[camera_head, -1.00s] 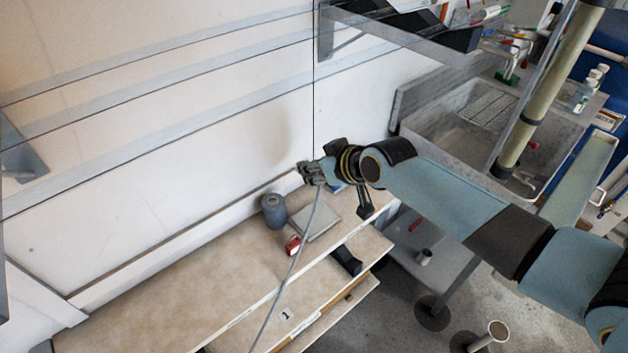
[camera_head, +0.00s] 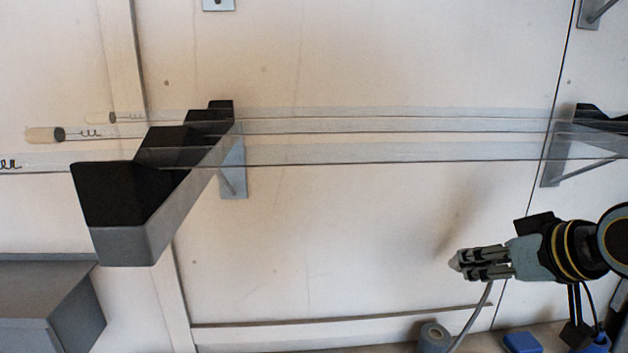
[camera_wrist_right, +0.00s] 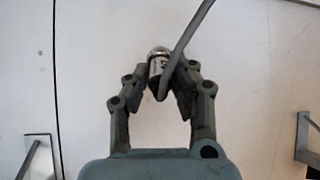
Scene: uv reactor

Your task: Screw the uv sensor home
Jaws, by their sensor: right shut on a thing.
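My right gripper (camera_head: 472,263) is at the right of the head view, in front of the pale wall, with its fingers pointing left. In the wrist view the right gripper (camera_wrist_right: 172,82) has its fingers closed around a small shiny metal cylinder (camera_wrist_right: 158,62), seemingly the uv sensor. A grey cable (camera_wrist_right: 187,45) crosses in front of it and hides part of it. In the head view the cable (camera_head: 473,318) hangs down from the fingers. The sensor's tip appears free, with only wall behind it. I cannot make out a threaded port for it. My left gripper is not in view.
Clear horizontal strips (camera_head: 350,155) run along the wall above the gripper, past a black-topped bracket (camera_head: 140,215). A grey box (camera_head: 45,300) is at lower left. A grey-blue roll (camera_head: 433,338) and a blue item (camera_head: 522,343) stand below the gripper. The wall's middle is clear.

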